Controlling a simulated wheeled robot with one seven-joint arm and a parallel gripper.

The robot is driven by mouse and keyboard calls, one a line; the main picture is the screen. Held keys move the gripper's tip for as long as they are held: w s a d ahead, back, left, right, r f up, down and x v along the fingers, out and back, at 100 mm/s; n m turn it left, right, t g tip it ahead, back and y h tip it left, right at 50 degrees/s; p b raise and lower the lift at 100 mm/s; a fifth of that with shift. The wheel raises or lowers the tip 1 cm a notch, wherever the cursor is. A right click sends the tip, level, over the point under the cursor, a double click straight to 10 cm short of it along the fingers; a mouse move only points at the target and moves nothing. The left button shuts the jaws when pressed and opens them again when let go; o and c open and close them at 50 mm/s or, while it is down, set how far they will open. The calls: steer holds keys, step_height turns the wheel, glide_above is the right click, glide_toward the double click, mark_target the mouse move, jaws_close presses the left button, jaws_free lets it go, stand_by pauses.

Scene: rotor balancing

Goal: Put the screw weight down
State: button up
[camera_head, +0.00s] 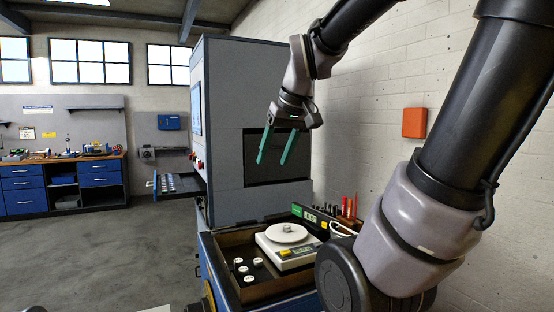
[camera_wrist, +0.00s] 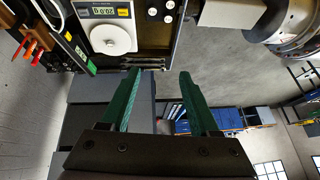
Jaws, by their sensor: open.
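A small grey piece, seemingly the screw weight (camera_head: 288,229), sits on the round white pan of the scale (camera_head: 297,254) in the head view. In the wrist view the scale (camera_wrist: 110,37) is at the top left with a lit display, and a small pale piece shows on its pan. My gripper (camera_head: 275,158) has two green fingers. It is open and empty, well above the scale and in front of the grey machine. In the wrist view my gripper (camera_wrist: 160,76) shows nothing between its fingertips.
Several white round pieces (camera_head: 249,279) stand in the brown tray (camera_head: 222,240) left of the scale. A rack of red-handled tools (camera_head: 345,208) is behind to the right. The grey machine cabinet (camera_head: 225,130) rises behind, with a drawer (camera_head: 175,187) jutting left. Open floor lies left.

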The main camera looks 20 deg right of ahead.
steer(key=s+m, duration=0.1)
steer(key=s+a+m+t, duration=0.1)
steer(key=s, duration=0.1)
steer(key=s+m, duration=0.2)
steer(key=shift+a+f+y, duration=0.15)
steer(key=shift+a+y, duration=0.15)
steer(key=shift+a, duration=0.1)
stand_by(2.4)
